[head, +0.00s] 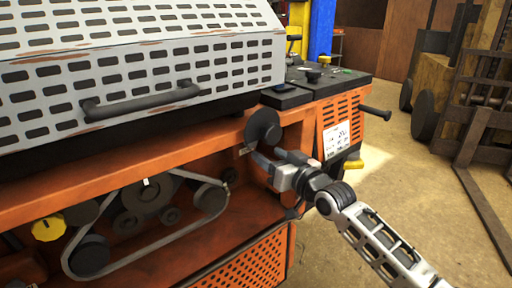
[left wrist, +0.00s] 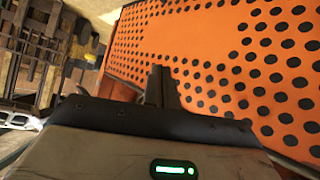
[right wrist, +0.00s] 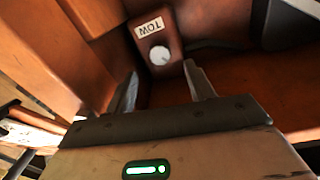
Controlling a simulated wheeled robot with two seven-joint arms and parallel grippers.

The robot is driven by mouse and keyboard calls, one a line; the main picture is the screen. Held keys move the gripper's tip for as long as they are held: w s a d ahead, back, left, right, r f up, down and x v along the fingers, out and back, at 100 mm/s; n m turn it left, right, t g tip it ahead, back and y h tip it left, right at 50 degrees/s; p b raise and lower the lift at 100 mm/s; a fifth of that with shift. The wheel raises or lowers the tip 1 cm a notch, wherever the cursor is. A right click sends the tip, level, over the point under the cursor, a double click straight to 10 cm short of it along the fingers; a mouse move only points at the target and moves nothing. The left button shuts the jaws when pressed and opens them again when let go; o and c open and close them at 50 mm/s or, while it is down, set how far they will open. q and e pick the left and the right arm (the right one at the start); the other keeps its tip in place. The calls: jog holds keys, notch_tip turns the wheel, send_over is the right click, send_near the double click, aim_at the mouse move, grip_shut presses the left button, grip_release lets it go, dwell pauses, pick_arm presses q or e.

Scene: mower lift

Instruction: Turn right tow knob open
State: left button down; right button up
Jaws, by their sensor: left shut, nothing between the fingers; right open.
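The right tow knob (right wrist: 160,55) is a small, round, pale grey knob on a reddish-brown block. A white TOW label (right wrist: 149,27) sits beside it, upside down in the right wrist view. My right gripper (right wrist: 163,82) is open, with one finger on either side of the line to the knob and nothing between them. The knob appears beyond the fingertips, apart from them. In the head view my right gripper (head: 264,168) reaches under the orange ledge, and I cannot make out the knob there. My left gripper (left wrist: 160,84) is shut and empty, seen only in the left wrist view.
A black disc (head: 262,126) is on the orange machine body just above my right gripper. A belt with pulleys (head: 145,196) lies left of it. An orange perforated panel (left wrist: 225,75) fills much of the left wrist view. Open floor (head: 400,180) is at the right.

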aim_at(253, 144)
jog(key=b+x, duration=0.1)
jog(key=x, duration=0.5)
jog(key=shift+w+a, duration=0.15)
jog(key=shift+w, duration=0.15)
jog(key=c, duration=1)
jog(key=shift+f+n+b, duration=0.15)
jog(key=shift+n+b, duration=0.45)
jog(key=shift+n, duration=0.1)
jog(key=o, duration=1)
